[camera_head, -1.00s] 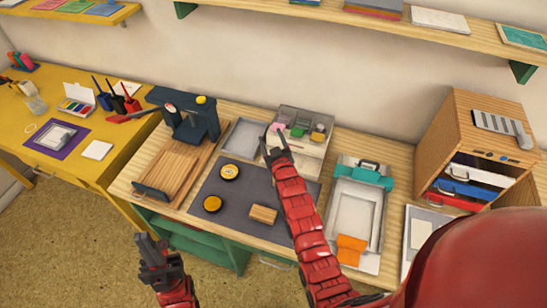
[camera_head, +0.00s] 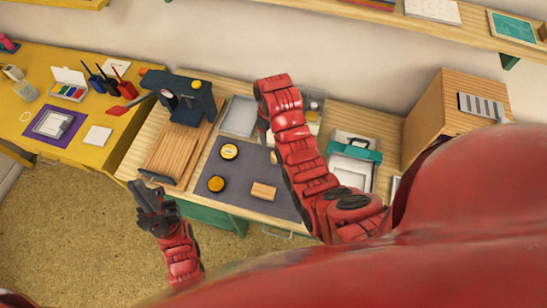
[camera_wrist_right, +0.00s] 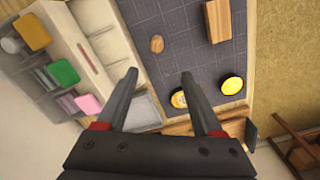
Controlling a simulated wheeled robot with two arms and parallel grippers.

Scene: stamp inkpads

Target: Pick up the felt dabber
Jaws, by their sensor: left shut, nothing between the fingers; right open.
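A small rounded brown wooden piece (camera_wrist_right: 157,43), which looks like the felt dabber, lies on the dark grey mat (camera_wrist_right: 195,55) in the right wrist view. In the head view a bit of it (camera_head: 273,157) shows beside my right arm. My right gripper (camera_wrist_right: 160,78) is open and empty above the mat, its fingers pointing toward the piece; the gap to it is hard to judge. In the head view the right arm largely hides this gripper. My left gripper (camera_head: 142,190) is shut and empty in front of the workbench.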

